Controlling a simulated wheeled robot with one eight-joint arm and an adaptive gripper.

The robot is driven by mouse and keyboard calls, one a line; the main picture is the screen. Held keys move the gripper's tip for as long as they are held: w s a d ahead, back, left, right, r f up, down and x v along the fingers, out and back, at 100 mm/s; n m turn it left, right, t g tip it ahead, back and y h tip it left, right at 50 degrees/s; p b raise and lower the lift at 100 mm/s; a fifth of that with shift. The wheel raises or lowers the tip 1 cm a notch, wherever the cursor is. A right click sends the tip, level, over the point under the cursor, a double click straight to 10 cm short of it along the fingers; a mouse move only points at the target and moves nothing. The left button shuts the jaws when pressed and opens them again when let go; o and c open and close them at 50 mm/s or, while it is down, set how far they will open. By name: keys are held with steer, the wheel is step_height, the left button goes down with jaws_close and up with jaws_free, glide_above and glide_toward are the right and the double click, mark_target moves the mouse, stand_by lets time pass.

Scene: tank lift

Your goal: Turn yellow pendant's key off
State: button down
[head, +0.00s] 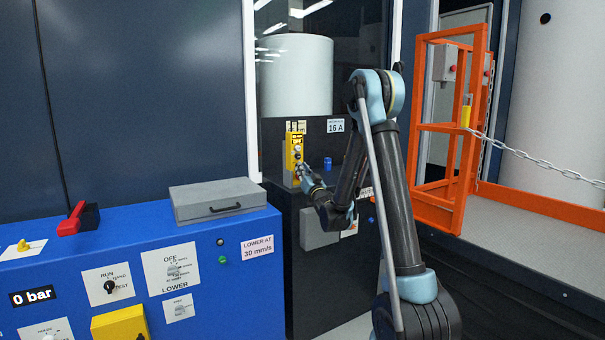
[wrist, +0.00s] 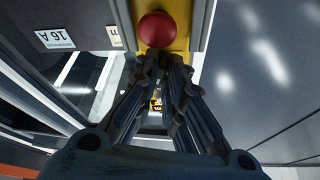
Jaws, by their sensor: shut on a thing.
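The yellow pendant (head: 293,146) is mounted upright on the dark cabinet in the head view. Part of its yellow face (wrist: 181,38) also shows at the top of the wrist view, with a round red button (wrist: 157,29) on it. My gripper (head: 301,170) is at the lower part of the pendant's face. In the wrist view its two fingertips (wrist: 164,62) are close together just below the red button, with a narrow gap between them. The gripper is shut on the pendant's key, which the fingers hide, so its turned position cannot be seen.
A blue console (head: 235,290) with switches, labels and a grey case (head: 220,200) stands at the left. The dark cabinet (head: 300,285) carries a 16 A label (head: 335,126). An orange gate (head: 437,140) and a chain (head: 540,164) are at the right.

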steer(key=shift+w+d+n+g+y, duration=0.1)
steer(key=shift+n+g+y, duration=0.4)
steer(key=shift+n, duration=0.75)
steer(key=shift+w+d+n+g+y, duration=0.1)
steer(key=shift+n+g+y, duration=0.1)
steer(key=shift+n+y, duration=0.8)
steer(key=shift+n+h, duration=0.25)
steer(key=shift+h, duration=0.05)
steer(key=c, duration=1.7)
jaws_free()
steer(key=shift+a, duration=0.1)
steer(key=shift+s, duration=0.1)
